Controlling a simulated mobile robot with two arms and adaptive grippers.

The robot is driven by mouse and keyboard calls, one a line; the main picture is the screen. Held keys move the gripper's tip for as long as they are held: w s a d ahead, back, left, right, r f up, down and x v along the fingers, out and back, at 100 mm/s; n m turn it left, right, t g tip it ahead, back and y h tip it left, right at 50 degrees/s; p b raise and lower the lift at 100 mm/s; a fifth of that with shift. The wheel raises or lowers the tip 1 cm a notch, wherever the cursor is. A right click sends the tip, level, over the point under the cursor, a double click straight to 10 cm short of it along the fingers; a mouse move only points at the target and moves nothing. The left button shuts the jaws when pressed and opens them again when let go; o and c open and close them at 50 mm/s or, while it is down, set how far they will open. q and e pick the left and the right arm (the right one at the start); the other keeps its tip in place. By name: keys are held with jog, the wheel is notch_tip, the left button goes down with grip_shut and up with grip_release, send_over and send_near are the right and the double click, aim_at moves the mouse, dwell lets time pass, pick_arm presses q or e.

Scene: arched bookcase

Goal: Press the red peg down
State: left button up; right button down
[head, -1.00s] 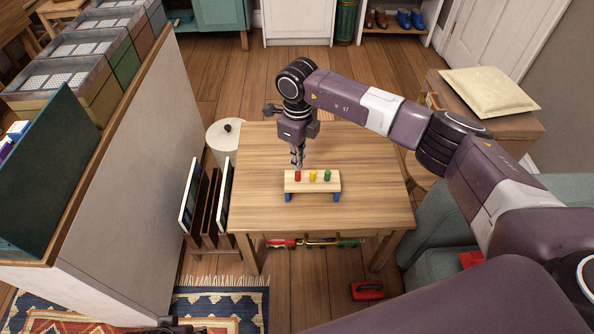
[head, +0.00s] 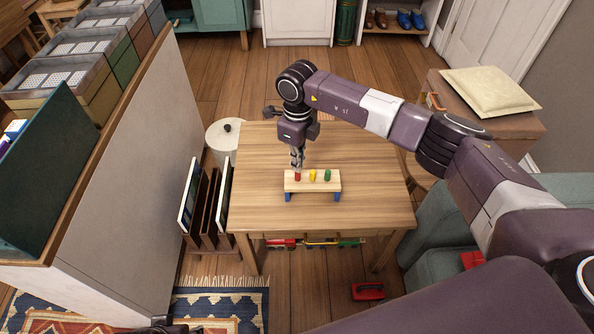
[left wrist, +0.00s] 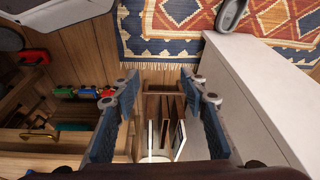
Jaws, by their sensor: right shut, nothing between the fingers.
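The wooden peg bench (head: 313,187) stands on the table on blue feet. The red peg (head: 298,178) is at its left end, the yellow peg (head: 313,176) in the middle and the green peg (head: 328,175) at the right. My right gripper (head: 298,167) is shut and empty, pointing down with its tips at the top of the red peg. Whether they touch it I cannot tell; the tips partly cover the peg's top. My left gripper (left wrist: 159,75) is open and empty in the left wrist view, away from the bench.
The table (head: 370,215) is clear around the bench. A rack of upright boards (head: 208,205) and a white lidded bin (head: 224,138) stand to its left, beside the bookcase (head: 130,170). A green seat (head: 440,240) is at the right.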

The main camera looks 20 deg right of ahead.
jog(key=shift+f+b, duration=0.65)
jog(key=shift+f, duration=0.3)
jog(key=shift+f+b, duration=0.8)
jog(key=shift+f, duration=0.35)
pick_arm(q)
jog(key=v, duration=0.6)
pick_arm(e)
jog(key=shift+r+p, duration=0.35)
jog(key=shift+r, duration=0.05)
jog(key=shift+r+p, duration=0.8)
jog(key=shift+r, duration=0.35)
jog(key=shift+r+p, duration=0.65)
jog(key=shift+r, duration=0.25)
jog(key=shift+r+p, duration=0.65)
jog(key=shift+r, duration=0.3)
pick_arm(q)
notch_tip(320, 180, down, 18)
jog(key=p, duration=0.1)
jog(key=shift+s+r+g+p, duration=0.2)
jog(key=shift+s+g+p, duration=0.1)
jog(key=shift+s+g, duration=0.1)
pick_arm(e)
jog(key=shift+r, duration=1.15)
